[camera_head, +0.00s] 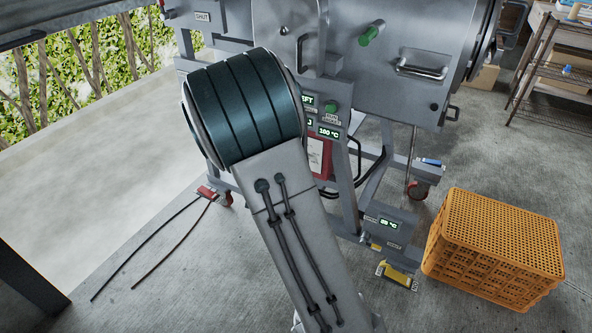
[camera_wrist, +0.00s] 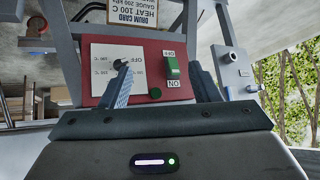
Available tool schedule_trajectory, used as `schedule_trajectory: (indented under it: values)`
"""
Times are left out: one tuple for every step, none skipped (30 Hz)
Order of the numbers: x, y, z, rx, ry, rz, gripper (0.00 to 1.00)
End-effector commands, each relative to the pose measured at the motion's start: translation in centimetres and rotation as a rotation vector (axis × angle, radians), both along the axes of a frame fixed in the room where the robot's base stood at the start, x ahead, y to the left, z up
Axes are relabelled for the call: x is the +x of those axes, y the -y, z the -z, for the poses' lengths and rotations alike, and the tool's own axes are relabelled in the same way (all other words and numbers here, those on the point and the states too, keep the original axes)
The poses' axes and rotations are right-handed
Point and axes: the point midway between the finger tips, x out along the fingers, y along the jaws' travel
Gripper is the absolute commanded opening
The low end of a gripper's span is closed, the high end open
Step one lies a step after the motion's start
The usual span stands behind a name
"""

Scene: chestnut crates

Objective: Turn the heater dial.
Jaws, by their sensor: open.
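The heater dial (camera_wrist: 119,64) is a small dark knob on a white plate marked OFF and with temperatures, seen upside down in the wrist view. The plate is on a red panel (camera_wrist: 145,50), which also holds a green switch (camera_wrist: 172,68) marked ON and OFF. My gripper (camera_wrist: 160,67) is open and empty in front of the panel. Its left finger overlaps the picture just below the dial; I cannot tell whether they touch. In the head view part of the red panel (camera_head: 318,158) shows; my arm hides the gripper and dial.
A large grey steel machine (camera_head: 345,85) with handles and green displays stands behind my arm. A low box with a display (camera_head: 388,228) is at its foot. An orange crate (camera_head: 505,222) stands on the right. Cables (camera_head: 150,240) lie on the otherwise clear left floor.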

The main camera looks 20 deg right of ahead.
Motion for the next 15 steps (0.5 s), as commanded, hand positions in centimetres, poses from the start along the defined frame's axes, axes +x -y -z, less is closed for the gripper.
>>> schedule_trajectory:
  values:
    - [1.0,0.8,3.3,-0.06,0.016,0.03,0.56]
    - [1.5,1.3,4.3,-0.097,0.031,0.05,0.56]
    - [2.2,2.1,5.6,-0.149,0.053,0.076,0.56]
    - [2.7,2.7,6.5,-0.19,0.07,0.097,0.56]
    - [3.1,3.2,7.3,-0.232,0.086,0.113,0.56]
    - [3.6,3.9,8.4,-0.292,0.109,0.136,0.56]
    - [4.0,4.4,9.1,-0.337,0.127,0.153,0.56]
    - [4.3,4.8,9.7,-0.383,0.145,0.169,0.56]
    - [4.7,5.4,10.4,-0.443,0.171,0.188,0.56]
    - [4.9,5.6,10.9,-0.489,0.19,0.201,0.56]
    - [5.1,6.0,11.3,-0.533,0.209,0.213,0.56]
    - [5.4,6.2,11.7,-0.588,0.232,0.227,0.56]
    - [5.5,6.4,11.9,-0.627,0.249,0.238,0.56]
    - [5.6,6.5,12.1,-0.662,0.267,0.247,0.56]
    - [5.7,6.6,12.2,-0.707,0.288,0.257,0.56]
